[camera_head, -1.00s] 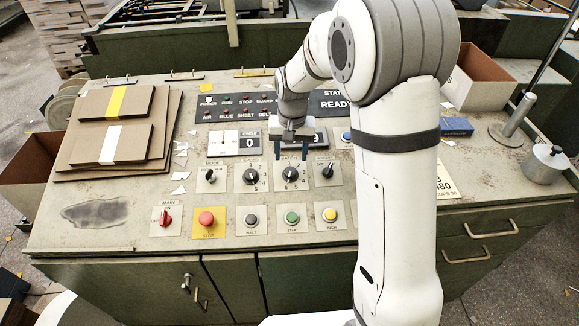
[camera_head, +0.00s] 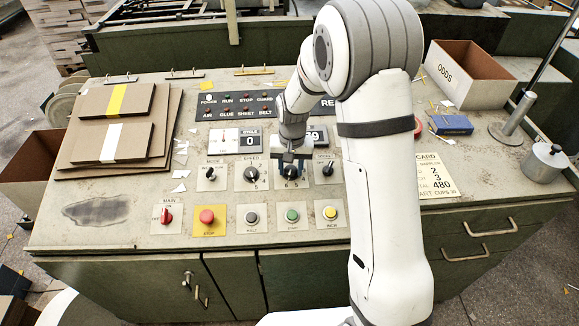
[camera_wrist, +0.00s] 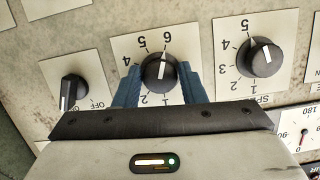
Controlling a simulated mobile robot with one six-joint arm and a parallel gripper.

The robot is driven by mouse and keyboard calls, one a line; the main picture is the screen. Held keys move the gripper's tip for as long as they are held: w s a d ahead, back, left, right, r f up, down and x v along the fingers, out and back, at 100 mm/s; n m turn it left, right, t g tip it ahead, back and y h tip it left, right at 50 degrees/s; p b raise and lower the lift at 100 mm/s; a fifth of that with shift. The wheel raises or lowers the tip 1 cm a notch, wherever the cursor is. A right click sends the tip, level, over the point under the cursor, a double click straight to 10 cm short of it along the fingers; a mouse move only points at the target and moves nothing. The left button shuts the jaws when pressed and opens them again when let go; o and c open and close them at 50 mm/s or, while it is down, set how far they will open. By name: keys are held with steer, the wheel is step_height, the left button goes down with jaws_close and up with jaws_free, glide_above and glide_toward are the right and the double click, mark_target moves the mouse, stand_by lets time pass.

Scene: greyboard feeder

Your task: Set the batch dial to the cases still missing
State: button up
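The batch dial (camera_wrist: 158,73) is a round black knob with a white mark on a pale plate, numbered up to 6. In the wrist view, which shows the panel upside down, its mark points up, near the 6. My gripper (camera_wrist: 160,84) is open, with one blue finger on each side of the knob; I cannot tell whether they touch it. In the head view my gripper (camera_head: 291,166) is over the batch dial, hiding much of it. A card (camera_head: 436,177) at the right shows 2, 3 and total 480; its other words are hard to read.
The speed dial (camera_wrist: 262,57) and a black on/off switch (camera_wrist: 73,90) flank the batch dial. A row with the red stop button (camera_head: 207,216) and other buttons lies in front. The cycle counter (camera_head: 250,140) reads 0. Another display (camera_head: 316,135) is partly hidden, ending in 9.

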steer(key=c, duration=0.6)
steer(key=shift+o, duration=0.2)
